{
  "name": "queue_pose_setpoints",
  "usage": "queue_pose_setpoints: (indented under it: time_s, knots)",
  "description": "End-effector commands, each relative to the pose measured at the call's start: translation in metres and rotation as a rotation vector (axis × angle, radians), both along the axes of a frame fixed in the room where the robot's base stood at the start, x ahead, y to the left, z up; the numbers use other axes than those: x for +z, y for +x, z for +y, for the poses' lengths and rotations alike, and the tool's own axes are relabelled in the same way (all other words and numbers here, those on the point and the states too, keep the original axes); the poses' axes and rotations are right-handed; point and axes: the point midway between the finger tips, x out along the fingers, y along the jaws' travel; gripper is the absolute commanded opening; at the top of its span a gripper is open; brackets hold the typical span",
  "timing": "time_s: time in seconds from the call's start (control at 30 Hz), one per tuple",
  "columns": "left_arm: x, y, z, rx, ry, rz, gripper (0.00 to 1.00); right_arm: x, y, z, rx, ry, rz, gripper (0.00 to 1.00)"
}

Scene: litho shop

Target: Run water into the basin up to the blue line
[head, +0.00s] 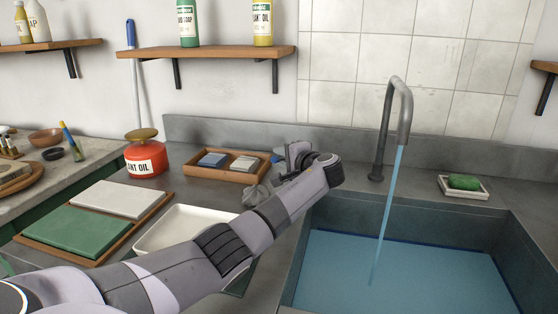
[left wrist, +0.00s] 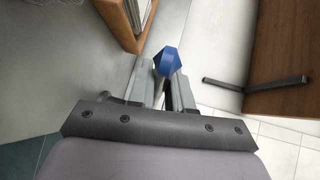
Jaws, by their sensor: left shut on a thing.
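The basin (head: 425,213) is a grey sink sunk into the counter at the right. Blue water (head: 410,275) lies in it, and a dark blue line (head: 411,238) runs along the back wall right at the water's edge. A stream (head: 389,205) falls from the curved grey spout (head: 403,110) into the water. My left gripper (head: 284,158) is at the counter's back, left of the spout. In the left wrist view, its fingers (left wrist: 165,85) are shut on a blue faceted knob (left wrist: 168,61). In the head view the knob is mostly hidden. My right gripper is out of view.
A wooden tray (head: 181,168) with two blocks and a red can (head: 146,160) stand left of my gripper. A white tray (head: 150,240) lies near my forearm. A green sponge (head: 463,182) sits in a dish right of the spout. A shelf (head: 210,52) hangs above.

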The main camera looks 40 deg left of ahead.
Motion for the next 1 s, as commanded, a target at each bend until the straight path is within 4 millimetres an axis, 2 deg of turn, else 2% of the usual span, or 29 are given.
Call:
queue_pose_setpoints:
  time_s: [0.53,0.57,0.6,1.0]
  knots:
    - [-0.0010,-0.0001,-0.0025,0.022,-0.002,0.003,0.00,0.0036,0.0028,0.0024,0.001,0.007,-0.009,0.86]
    - [-0.0010,-0.0001,-0.0024,0.022,-0.002,0.003,0.26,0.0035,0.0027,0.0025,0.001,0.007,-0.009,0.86]
    - [-0.0009,-0.0002,-0.0023,0.022,-0.001,0.002,0.39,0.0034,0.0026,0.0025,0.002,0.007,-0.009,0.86]
    - [0.0005,-0.0010,-0.0069,0.020,-0.001,0.001,0.41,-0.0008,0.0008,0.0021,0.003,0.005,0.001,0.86]
